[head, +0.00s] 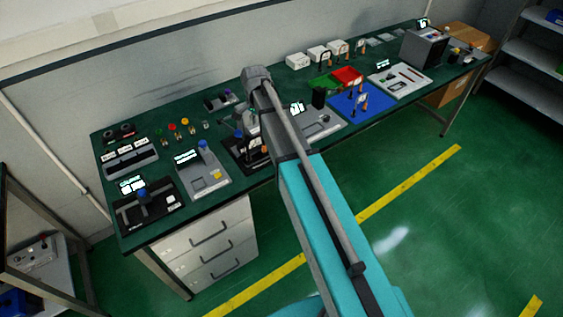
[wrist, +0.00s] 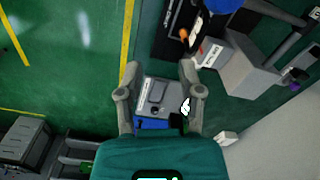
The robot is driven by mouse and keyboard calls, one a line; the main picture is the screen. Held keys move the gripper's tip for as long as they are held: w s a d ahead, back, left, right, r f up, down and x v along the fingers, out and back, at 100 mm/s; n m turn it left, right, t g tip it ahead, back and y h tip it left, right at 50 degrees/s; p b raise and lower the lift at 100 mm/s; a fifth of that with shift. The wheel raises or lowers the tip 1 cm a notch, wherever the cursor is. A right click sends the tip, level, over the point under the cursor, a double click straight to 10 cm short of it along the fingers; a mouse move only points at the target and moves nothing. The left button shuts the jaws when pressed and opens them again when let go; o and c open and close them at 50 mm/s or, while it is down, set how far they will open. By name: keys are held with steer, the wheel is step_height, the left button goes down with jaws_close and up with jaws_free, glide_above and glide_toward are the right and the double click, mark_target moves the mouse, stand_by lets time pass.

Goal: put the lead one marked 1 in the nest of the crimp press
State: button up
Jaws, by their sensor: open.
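Dark leads with orange ends (head: 363,104) stand on a blue mat (head: 377,111) at the right of the bench; I cannot read a 1 on any. A black-based press (head: 240,158) with a blue knob stands mid-bench, partly behind my arm; I cannot confirm it is the crimp press. In the wrist view a black base (wrist: 168,38) shows a small orange piece (wrist: 184,34) and a white piece, too small to identify. My gripper (wrist: 159,72) is open and empty above the bench. A grey device (wrist: 160,98) shows below, between the fingers.
Another black-based station (head: 150,210) and a grey station (head: 205,178) stand at the left. White boxes (head: 297,60) line the back. The floor in front is clear.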

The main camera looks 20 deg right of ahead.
steer(key=s+d+n, duration=0.2)
steer(key=s+n, duration=0.8)
steer(key=s, duration=1.1)
steer(key=shift+s+d+n, duration=0.4)
